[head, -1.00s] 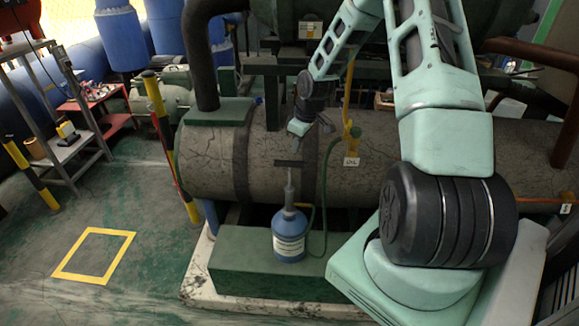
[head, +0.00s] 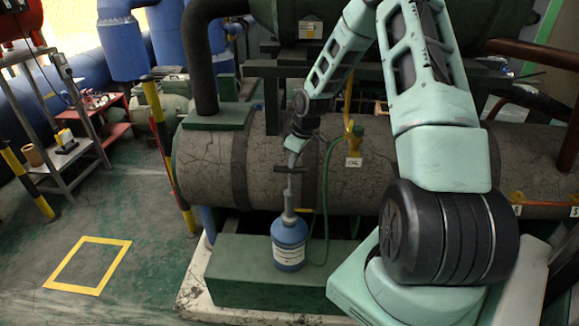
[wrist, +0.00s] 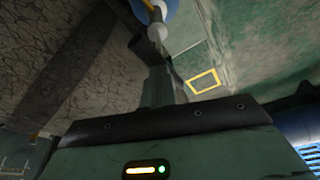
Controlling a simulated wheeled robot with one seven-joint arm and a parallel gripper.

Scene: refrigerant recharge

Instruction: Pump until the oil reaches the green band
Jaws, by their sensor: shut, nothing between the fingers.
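The oil pump, a blue bottle (head: 289,243) with a white label, stands upright on a green block. A grey shaft rises from it to a dark T-shaped handle (head: 290,169). My gripper (head: 292,160) points down, shut and empty, just above or at the handle; I cannot tell whether they touch. In the wrist view, the shut fingers (wrist: 158,72) point towards the pump's pale neck (wrist: 157,33) and the blue bottle (wrist: 168,9). A green hose (head: 326,205) runs up from the pump to a yellow valve (head: 354,130) by a tag (head: 353,162). No oil level or green band is discernible.
A large cracked grey cylinder (head: 210,165) lies directly behind the pump. The green block (head: 235,275) rests on a pale plinth. A yellow-black post (head: 160,130) and a yellow floor square (head: 88,265) are at left, with open floor around the square.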

